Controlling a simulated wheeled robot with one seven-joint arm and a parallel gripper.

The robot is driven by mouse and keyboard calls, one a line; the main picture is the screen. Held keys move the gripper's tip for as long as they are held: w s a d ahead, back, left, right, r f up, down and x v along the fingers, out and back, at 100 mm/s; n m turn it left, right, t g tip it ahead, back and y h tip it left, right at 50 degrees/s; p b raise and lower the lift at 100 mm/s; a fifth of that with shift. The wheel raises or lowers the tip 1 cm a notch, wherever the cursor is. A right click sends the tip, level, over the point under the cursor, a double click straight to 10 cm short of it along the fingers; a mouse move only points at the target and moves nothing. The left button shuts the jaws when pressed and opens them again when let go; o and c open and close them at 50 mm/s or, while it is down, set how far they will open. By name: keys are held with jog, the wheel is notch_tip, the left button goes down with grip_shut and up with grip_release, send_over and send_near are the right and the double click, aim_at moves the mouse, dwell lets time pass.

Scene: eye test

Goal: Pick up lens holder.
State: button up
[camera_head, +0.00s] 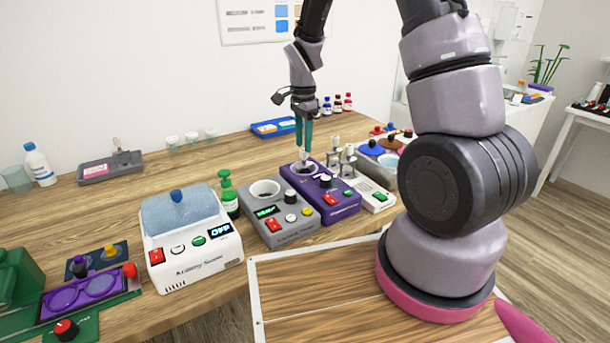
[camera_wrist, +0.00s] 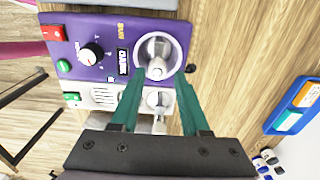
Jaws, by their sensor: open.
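No part is labelled as the lens holder, so I cannot tell for certain which it is. A shiny metal piece (camera_wrist: 157,58) sits in the round well of a purple device (camera_wrist: 105,28), between my fingertips in the wrist view. The purple device also shows in the head view (camera_head: 338,207). My gripper (camera_head: 304,146) points down above that well, its teal fingers apart with nothing held; it also shows in the wrist view (camera_wrist: 157,80). The head view mostly hides the metal piece. A flat purple tray (camera_head: 85,293) with two round discs lies at the lower left.
Small metal pieces (camera_head: 348,157) stand close on the right, at a white device (camera_head: 372,193). A grey device (camera_head: 290,226) with an open well adjoins the purple one on the left. A blue tray (camera_head: 272,129) lies behind.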

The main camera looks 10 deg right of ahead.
aim_at(304, 158)
jog(key=shift+s+f, duration=0.2)
jog(key=shift+f, duration=2.85)
grip_shut()
